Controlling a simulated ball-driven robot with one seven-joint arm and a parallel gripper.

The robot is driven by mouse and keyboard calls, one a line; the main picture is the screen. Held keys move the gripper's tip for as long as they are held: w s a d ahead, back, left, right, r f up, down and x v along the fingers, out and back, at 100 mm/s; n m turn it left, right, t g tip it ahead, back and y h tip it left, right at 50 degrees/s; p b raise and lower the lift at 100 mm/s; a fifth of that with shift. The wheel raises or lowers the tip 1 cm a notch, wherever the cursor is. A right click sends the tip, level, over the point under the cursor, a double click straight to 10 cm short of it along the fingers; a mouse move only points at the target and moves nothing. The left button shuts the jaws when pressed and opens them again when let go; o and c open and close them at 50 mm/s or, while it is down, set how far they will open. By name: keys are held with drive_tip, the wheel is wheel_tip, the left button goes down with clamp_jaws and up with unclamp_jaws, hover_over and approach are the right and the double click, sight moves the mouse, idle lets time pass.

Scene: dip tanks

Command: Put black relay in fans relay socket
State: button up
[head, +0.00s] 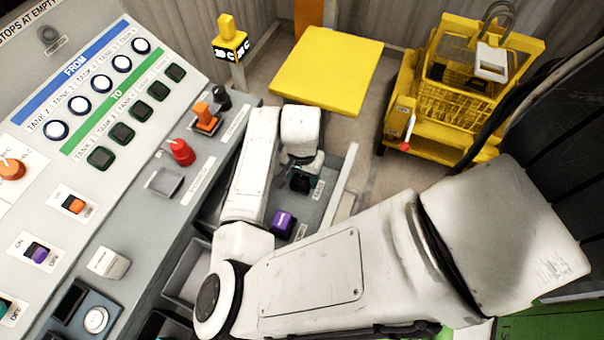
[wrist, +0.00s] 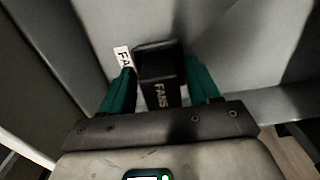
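In the wrist view the black relay (wrist: 160,75), lettered FANS, is between the two green fingers of my gripper (wrist: 161,90). Both fingers appear to press on its sides. A white label (wrist: 123,58) beginning "FA" is on the grey surface beside it. In the head view the relay (head: 300,183) is a dark block under my gripper (head: 299,172), at the grey relay panel (head: 325,205) beside a white label. The fans relay socket itself is hidden, so I cannot tell whether the relay is seated or just above it.
A purple relay (head: 283,223) stands on the same panel, nearer me. Left is a sloped control console (head: 110,215) with buttons and switches. A yellow platform (head: 328,72) and a yellow cart (head: 455,90) with a padlock (head: 491,62) are behind. Grey bins (head: 187,270) lie below the console.

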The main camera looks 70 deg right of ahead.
drive_tip(key=shift+o, duration=0.5)
wheel_tip(320, 180, up, 12)
drive_tip(key=p, duration=0.1)
drive_tip(key=shift+r, duration=0.15)
